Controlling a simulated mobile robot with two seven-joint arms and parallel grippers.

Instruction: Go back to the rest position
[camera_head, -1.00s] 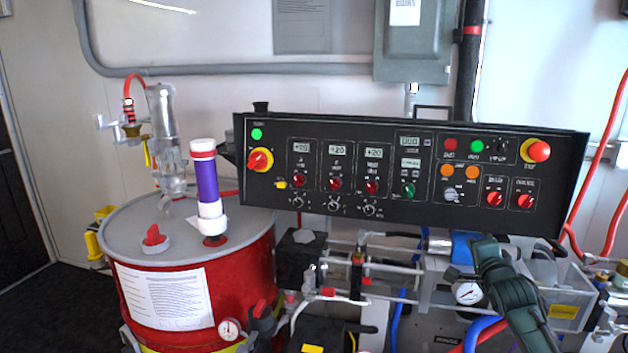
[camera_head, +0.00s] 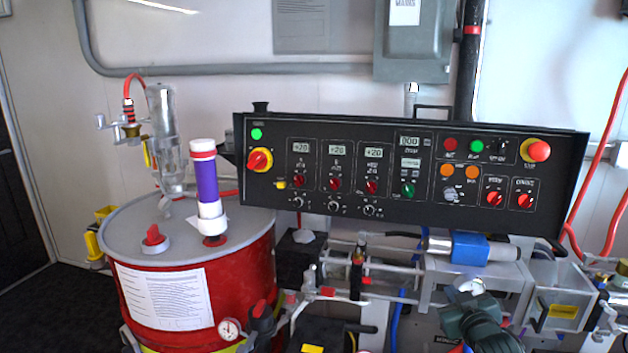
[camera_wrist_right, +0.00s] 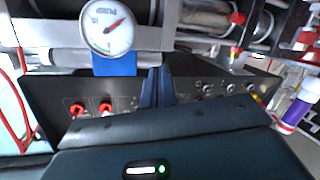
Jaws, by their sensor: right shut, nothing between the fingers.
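My right gripper (camera_head: 468,290) is low in the head view, below the black control panel (camera_head: 400,215), with part of my dark arm behind it at the bottom edge. In the right wrist view its dark fingers (camera_wrist_right: 156,88) are together with nothing between them. In that view the panel (camera_wrist_right: 60,95) lies beyond the fingers, and they appear apart from it. My left gripper is in neither view.
A red drum (camera_head: 245,280) with a purple and white cylinder (camera_head: 207,185) on its lid stands at left. A blue-banded pipe (camera_head: 470,247) and metal fittings lie just behind the gripper. A pressure gauge (camera_wrist_right: 108,28) shows close in the wrist view. Dark floor (camera_head: 60,310) is clear at left.

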